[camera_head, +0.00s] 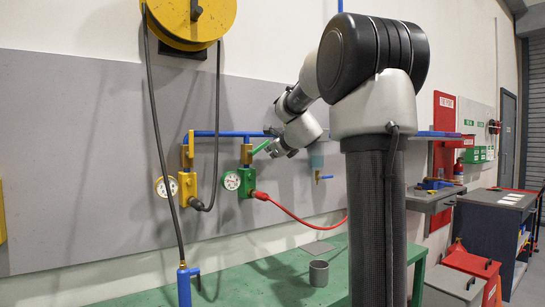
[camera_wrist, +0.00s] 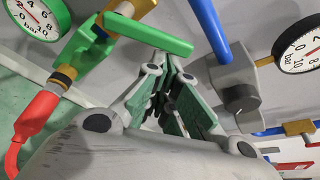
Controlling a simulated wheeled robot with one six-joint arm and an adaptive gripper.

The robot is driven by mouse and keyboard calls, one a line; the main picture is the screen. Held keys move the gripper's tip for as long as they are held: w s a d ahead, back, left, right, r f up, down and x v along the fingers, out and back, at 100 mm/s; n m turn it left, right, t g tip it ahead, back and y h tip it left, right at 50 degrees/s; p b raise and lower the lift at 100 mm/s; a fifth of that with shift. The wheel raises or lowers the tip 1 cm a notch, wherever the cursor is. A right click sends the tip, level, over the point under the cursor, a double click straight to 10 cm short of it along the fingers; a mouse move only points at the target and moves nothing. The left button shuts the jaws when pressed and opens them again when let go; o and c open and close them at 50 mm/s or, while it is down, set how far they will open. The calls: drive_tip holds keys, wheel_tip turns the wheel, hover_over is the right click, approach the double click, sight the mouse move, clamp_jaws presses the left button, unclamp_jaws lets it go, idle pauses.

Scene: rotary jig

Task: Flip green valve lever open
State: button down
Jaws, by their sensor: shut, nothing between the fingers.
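The green valve lever (camera_head: 262,146) sticks out to the right and slightly up from the brass valve above the green regulator (camera_head: 246,182) on the wall panel. In the wrist view the green lever (camera_wrist: 145,32) runs across the top, from the brass fitting toward the picture's middle. My gripper (camera_head: 273,151) is beside the lever's free end. In the wrist view my gripper (camera_wrist: 170,75) is shut and empty, its fingertips just below the lever. I cannot tell whether they touch it.
A yellow regulator (camera_head: 187,188) with an upright yellow lever stands to the left. A blue pipe (camera_head: 215,134) runs above, and a red hose (camera_head: 300,214) leaves the green regulator. A grey cup (camera_head: 319,273) stands on the green bench (camera_head: 250,283). A second gauge (camera_wrist: 303,48) shows in the wrist view.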

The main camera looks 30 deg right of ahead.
sight(267, 141)
drive_tip(key=r+n+h, duration=0.1)
drive_tip(key=n, duration=0.1)
drive_tip(key=a+r+n+t+h, duration=0.1)
drive_tip(key=r+n, duration=0.1)
drive_tip(key=shift+a+n, duration=0.2)
drive_tip(key=shift+n, duration=0.2)
drive_tip(key=shift+a+r+n+t, duration=0.25)
drive_tip(key=shift+r+n+t, duration=0.1)
drive_tip(key=shift+n, duration=0.45)
drive_tip(key=shift+a, duration=0.1)
